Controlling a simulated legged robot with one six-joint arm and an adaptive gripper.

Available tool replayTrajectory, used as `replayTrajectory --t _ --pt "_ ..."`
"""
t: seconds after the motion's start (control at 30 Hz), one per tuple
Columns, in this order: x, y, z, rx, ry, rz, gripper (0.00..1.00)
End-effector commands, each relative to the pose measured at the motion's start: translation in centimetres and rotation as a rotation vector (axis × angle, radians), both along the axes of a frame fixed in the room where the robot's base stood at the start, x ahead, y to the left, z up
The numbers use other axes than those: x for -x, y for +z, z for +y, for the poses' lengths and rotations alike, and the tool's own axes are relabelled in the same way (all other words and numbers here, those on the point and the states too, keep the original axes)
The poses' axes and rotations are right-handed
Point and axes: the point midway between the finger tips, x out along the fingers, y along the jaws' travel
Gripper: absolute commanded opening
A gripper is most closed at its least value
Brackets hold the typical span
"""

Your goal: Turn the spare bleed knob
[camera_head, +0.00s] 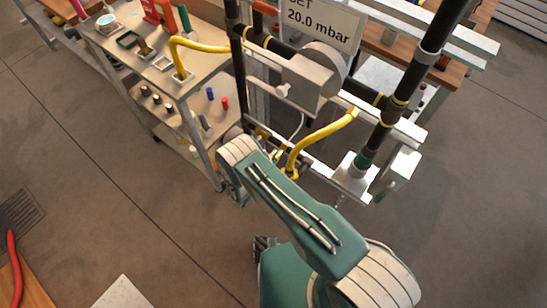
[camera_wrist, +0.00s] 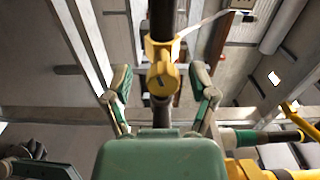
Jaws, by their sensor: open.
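In the wrist view a yellow knob-like fitting (camera_wrist: 163,78) sits on a dark vertical pipe (camera_wrist: 162,20). It looks like the bleed knob, but I cannot tell whether it is the spare one. My gripper (camera_wrist: 162,88) is open, with one green-and-grey finger on each side of the fitting and visible gaps between. The fitting appears ahead of the fingers, roughly centred. In the head view my arm hides the fitting and most of the gripper.
A metal pipe frame carries a grey regulator (camera_head: 312,80), a "20.0 mbar" sign (camera_head: 322,18) and a yellow hose (camera_head: 322,133) close to my arm. A tool cart (camera_head: 165,72) with small coloured knobs stands left. Open floor (camera_head: 90,180) lies at lower left.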

Motion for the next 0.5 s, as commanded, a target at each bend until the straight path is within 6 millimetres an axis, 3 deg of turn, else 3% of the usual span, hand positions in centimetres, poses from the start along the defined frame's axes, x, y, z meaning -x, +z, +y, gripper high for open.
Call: replayTrajectory --t 0.23,0.5 --pt "1.2 0.0 1.1 0.001 0.003 -0.001 0.73" --pt "5.6 -0.1 4.7 0.003 0.006 0.001 0.73"
